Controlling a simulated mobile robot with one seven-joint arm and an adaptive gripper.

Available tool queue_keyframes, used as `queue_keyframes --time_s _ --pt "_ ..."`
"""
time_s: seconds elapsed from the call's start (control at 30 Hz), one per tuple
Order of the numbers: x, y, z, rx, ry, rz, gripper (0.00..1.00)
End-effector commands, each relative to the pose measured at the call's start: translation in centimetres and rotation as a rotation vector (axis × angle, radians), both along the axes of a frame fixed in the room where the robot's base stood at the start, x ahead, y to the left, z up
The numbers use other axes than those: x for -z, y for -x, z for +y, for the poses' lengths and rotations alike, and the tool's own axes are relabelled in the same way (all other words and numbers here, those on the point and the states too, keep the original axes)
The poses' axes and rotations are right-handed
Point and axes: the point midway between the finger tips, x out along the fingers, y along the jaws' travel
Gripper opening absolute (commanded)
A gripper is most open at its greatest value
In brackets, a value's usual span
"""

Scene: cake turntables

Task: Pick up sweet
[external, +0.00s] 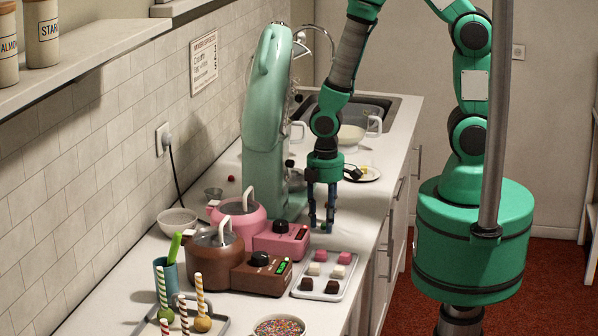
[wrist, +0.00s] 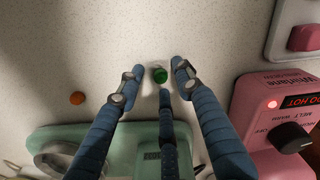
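A small green sweet (wrist: 159,75) lies on the pale counter in the wrist view, between my fingertips. My gripper (wrist: 160,78) has three blue fingers, spread around it with small gaps on both sides, so it is open. The third fingertip is close below the sweet; I cannot tell if it touches. In the external view my gripper (external: 322,224) points straight down, low over the counter, right of the green mixer. A white tray (external: 343,289) holds pink, white and brown sweets; its corner with one dark pink sweet (wrist: 304,38) shows in the wrist view.
The mint-green stand mixer (external: 264,130) stands close left of my gripper. A pink melter (external: 282,240) and a brown melter (external: 262,274) stand nearer the camera. A plate (external: 370,176) stands behind my gripper.

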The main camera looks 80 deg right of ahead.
Motion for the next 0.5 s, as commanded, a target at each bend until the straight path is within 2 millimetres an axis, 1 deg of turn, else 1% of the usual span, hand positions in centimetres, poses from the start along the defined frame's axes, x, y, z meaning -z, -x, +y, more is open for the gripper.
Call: queue_keyframes --time_s 0.03,0.07,0.1,0.13,0.5 --pt "0.0 0.0 0.0 0.0 0.0 0.0 0.22" --pt "0.0 0.0 0.0 0.0 0.0 0.0 0.17" --pt "0.0 0.0 0.0 0.0 0.0 0.0 0.09" --pt "0.0 0.0 0.0 0.0 0.0 0.0 0.07" --pt "-0.04 0.0 0.0 0.0 0.0 0.0 0.06"
